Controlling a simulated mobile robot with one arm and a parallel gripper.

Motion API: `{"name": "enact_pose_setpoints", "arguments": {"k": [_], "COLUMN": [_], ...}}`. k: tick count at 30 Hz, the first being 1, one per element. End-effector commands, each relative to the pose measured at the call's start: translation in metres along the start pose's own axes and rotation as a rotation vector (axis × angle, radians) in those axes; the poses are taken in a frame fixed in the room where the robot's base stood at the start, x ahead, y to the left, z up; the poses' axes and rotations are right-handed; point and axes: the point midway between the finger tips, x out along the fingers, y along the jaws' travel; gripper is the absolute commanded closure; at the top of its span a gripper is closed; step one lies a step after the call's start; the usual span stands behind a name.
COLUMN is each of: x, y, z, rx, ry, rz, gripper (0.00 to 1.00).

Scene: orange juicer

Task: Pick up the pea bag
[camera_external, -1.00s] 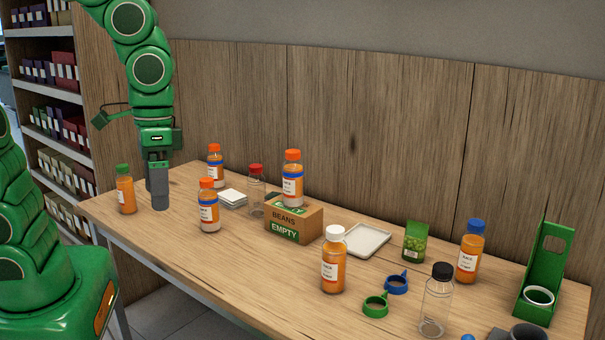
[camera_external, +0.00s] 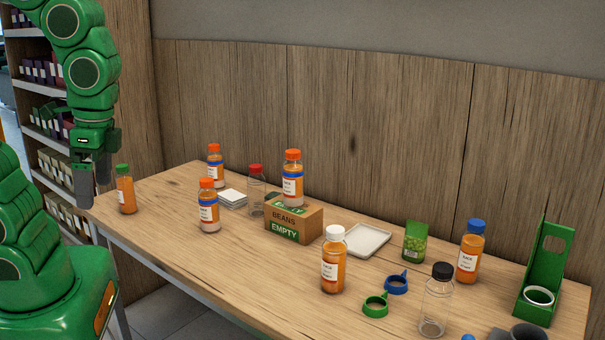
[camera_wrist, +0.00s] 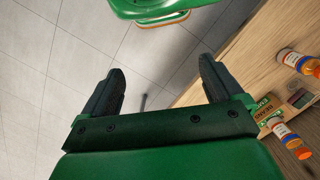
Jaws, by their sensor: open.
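The pea bag (camera_external: 415,242) is a small green packet with a picture of peas. It stands upright on the right half of the wooden table (camera_external: 180,255), between the white tray and the blue-capped bottle. My gripper (camera_external: 84,205) is at the far left, beside the table's left end and well away from the bag. In the wrist view my gripper (camera_wrist: 160,85) has its two dark fingers apart with nothing between them, above the grey tiled floor. The bag does not show in the wrist view.
A white tray (camera_external: 366,241) and a beans box (camera_external: 294,220) with a bottle on top lie left of the bag. A blue-capped bottle (camera_external: 470,252) and a green stand (camera_external: 545,275) are right of it. Blue (camera_external: 396,284) and green rings (camera_external: 376,305) lie in front.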

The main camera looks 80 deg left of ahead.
Motion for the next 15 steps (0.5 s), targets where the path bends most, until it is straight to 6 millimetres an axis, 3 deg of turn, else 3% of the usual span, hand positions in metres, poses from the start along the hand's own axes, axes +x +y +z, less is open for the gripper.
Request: {"name": "enact_pose_setpoints", "arguments": {"k": [15], "x": [-0.019], "y": [-0.017], "z": [-0.054], "rx": [0.124], "ry": [0.024], "rz": [-0.033], "gripper": [0.06]}}
